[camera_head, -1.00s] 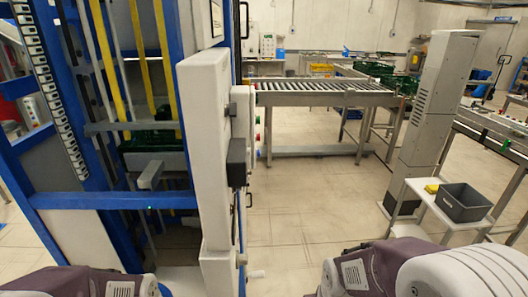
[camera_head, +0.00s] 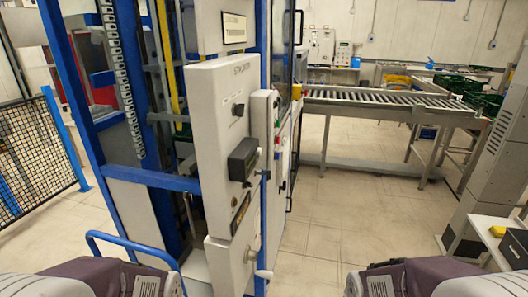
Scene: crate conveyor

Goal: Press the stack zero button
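A light grey stacker control panel (camera_head: 213,118) stands upright at the centre of the view, its face angled to the right. It has lettering at the top, a small black knob (camera_head: 238,109), a dark boxed unit (camera_head: 243,158) and a yellow-and-black label (camera_head: 240,207). A narrower side panel (camera_head: 262,110) beside it carries small controls, one of them red (camera_head: 277,140). I cannot read which control is the stack zero button. Neither of my grippers is in view; only the upper parts of my arms show at the bottom left and bottom right.
The blue-framed stacker (camera_head: 150,185) rises behind the panel. A blue rail (camera_head: 125,240) stands at its front left, with a black mesh fence (camera_head: 35,150) farther left. A roller conveyor (camera_head: 385,100) runs behind to the right. The floor (camera_head: 335,215) right of the panel is clear.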

